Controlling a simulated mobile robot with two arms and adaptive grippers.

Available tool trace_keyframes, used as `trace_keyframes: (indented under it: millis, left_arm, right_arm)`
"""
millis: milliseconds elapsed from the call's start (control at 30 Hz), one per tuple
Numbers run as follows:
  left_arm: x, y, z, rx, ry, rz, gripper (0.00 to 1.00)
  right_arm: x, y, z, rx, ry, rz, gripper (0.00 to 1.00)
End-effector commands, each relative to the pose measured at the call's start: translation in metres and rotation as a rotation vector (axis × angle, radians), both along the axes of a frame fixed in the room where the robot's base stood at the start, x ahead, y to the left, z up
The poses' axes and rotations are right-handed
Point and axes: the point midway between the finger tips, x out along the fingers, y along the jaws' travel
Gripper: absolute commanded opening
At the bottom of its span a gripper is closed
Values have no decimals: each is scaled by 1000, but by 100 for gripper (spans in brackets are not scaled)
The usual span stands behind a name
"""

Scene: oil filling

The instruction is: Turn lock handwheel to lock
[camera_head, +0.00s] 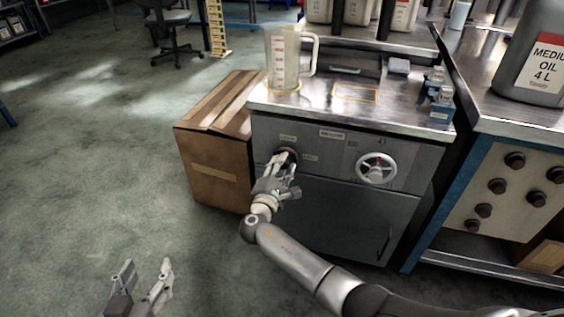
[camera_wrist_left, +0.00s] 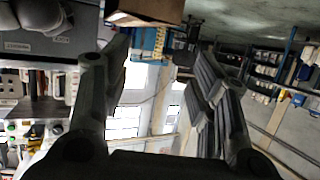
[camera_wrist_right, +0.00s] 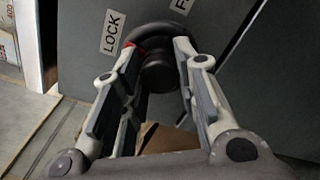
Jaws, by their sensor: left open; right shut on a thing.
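The lock handwheel (camera_wrist_right: 158,72) is a dark round knob on the grey cabinet front, with a LOCK label (camera_wrist_right: 112,30) and a second, cut-off label beside it in the right wrist view. A red mark shows at the knob's base on the side of the LOCK label. My right gripper (camera_head: 284,167) is at this knob, its fingers on either side and shut on it. In the head view, the gripper hides most of the knob. My left gripper (camera_head: 147,268) is open and empty above the floor at lower left, well away from the cabinet.
A white spoked handwheel (camera_head: 376,168) sits to the right on the same cabinet. A clear measuring jug (camera_head: 284,62) and small bottles (camera_head: 440,106) stand on top. A cardboard box (camera_head: 213,150) adjoins the cabinet's left. Open floor (camera_head: 80,170) lies further left.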

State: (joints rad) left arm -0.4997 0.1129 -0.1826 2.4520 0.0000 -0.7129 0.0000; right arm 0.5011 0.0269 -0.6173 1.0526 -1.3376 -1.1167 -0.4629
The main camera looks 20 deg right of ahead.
Motion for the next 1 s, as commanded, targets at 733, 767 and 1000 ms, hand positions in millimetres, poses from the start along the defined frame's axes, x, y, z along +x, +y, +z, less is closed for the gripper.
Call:
trace_keyframes:
  millis: [733, 767, 1000]
  left_arm:
    - [-49, 22, -59, 88, 382, 27, 54]
    - [-49, 22, -59, 88, 382, 27, 54]
    - [-49, 21, -59, 88, 381, 27, 54]
  right_arm:
    - [0, 1, -1, -176, 120, 1, 4]
    - [0, 1, -1, -176, 120, 1, 4]
    - [0, 1, -1, -175, 119, 1, 31]
